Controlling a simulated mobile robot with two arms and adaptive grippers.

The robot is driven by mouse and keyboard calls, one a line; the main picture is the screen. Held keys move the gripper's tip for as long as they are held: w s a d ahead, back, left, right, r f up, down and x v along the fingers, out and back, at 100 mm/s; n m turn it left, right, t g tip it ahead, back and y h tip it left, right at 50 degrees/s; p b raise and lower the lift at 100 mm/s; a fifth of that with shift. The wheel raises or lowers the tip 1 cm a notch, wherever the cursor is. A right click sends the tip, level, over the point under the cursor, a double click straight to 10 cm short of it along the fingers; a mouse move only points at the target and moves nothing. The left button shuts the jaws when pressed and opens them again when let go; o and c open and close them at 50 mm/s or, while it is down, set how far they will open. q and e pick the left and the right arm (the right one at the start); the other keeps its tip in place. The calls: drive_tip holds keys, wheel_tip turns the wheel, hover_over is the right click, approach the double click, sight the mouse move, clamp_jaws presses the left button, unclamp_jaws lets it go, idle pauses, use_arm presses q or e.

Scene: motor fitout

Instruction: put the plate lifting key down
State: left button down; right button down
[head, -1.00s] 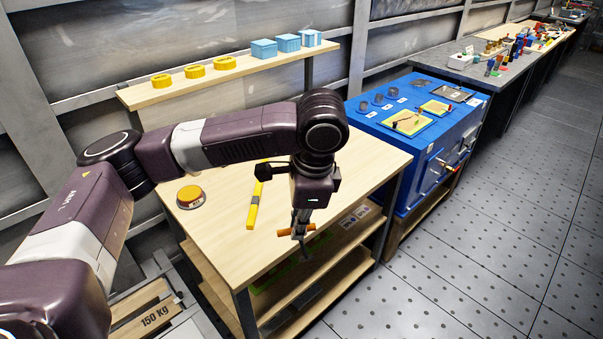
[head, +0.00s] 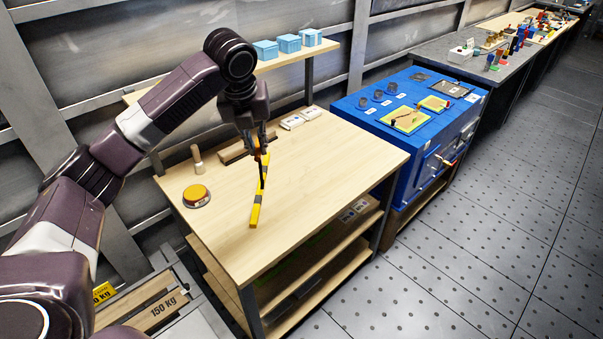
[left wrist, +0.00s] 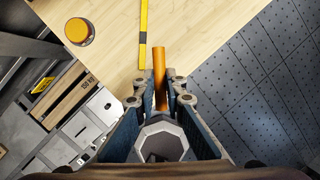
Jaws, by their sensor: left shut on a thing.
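The plate lifting key, with an orange crossbar handle (left wrist: 159,72) and a thin dark shaft (head: 262,178), is in my left gripper (head: 258,150). The left wrist view shows the gripper (left wrist: 160,100) shut on the handle, which sticks out past the fingertips. In the head view the shaft points down over the workbench top (head: 325,165), in front of a yellow and black bar (head: 256,212). I cannot tell whether the shaft's tip touches anything. My right gripper is not in view.
A round orange-topped item (head: 196,195) stands at the bench's left. A wooden block (head: 234,154), a small peg (head: 198,160) and white boxes (head: 292,122) are at the back. The bench's right and front are clear. A blue cabinet (head: 410,130) stands to the right.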

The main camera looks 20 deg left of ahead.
use_arm(q)
wheel_tip(320, 180, down, 20)
drive_tip(key=a+m+p, duration=0.1)
drive_tip(key=p, duration=0.3)
drive_tip(key=shift+w+a+r, duration=0.15)
drive_tip(key=shift+a+r, duration=0.05)
drive_tip(key=shift+f, duration=0.1)
drive_tip(key=c, duration=2)
unclamp_jaws()
